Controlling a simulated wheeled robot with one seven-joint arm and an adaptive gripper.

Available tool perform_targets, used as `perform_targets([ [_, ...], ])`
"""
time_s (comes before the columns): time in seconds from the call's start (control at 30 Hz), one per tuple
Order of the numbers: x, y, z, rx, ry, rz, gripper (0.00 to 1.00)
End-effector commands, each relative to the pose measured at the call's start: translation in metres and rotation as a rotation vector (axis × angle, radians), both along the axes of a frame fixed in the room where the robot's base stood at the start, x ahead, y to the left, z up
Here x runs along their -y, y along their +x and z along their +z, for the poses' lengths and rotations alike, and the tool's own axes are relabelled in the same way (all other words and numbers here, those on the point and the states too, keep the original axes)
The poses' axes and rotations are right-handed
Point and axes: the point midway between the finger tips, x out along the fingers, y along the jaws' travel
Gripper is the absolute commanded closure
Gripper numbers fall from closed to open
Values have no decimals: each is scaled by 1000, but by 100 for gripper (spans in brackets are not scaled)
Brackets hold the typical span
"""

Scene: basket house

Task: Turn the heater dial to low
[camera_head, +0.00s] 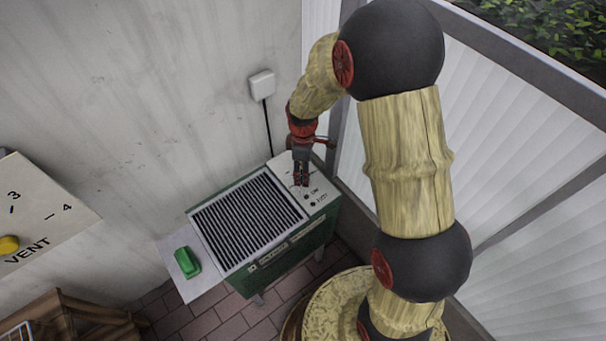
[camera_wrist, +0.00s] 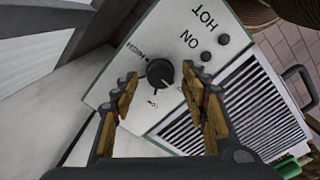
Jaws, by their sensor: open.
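The green heater (camera_head: 252,274) stands by the wall, with a dark slatted grille on top and a white control panel (camera_head: 323,184) at its right end. In the wrist view, the round black dial (camera_wrist: 160,71) sits on this panel (camera_wrist: 183,20), between "HIGH" lettering and a partly hidden label beginning "LO". A small pale mark shows on the dial, but its exact setting is hard to read. My gripper (camera_head: 301,181) points down over the panel and hides the dial in the head view. In the wrist view, its open fingers (camera_wrist: 160,80) lie on either side of the dial; contact cannot be told.
Two small black buttons (camera_wrist: 206,56) (camera_wrist: 223,39) sit beside "ON" and "HOT". A green object (camera_head: 187,262) lies on a white side shelf (camera_head: 204,284). A white wall box (camera_head: 262,84) has a black cord. A ribbed panel wall stands close at right.

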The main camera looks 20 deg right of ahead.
Motion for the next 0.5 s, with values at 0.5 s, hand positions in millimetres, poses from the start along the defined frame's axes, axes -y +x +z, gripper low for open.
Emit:
perform_targets([
  [0.5,0,0,-9,0,0,-1,61],
])
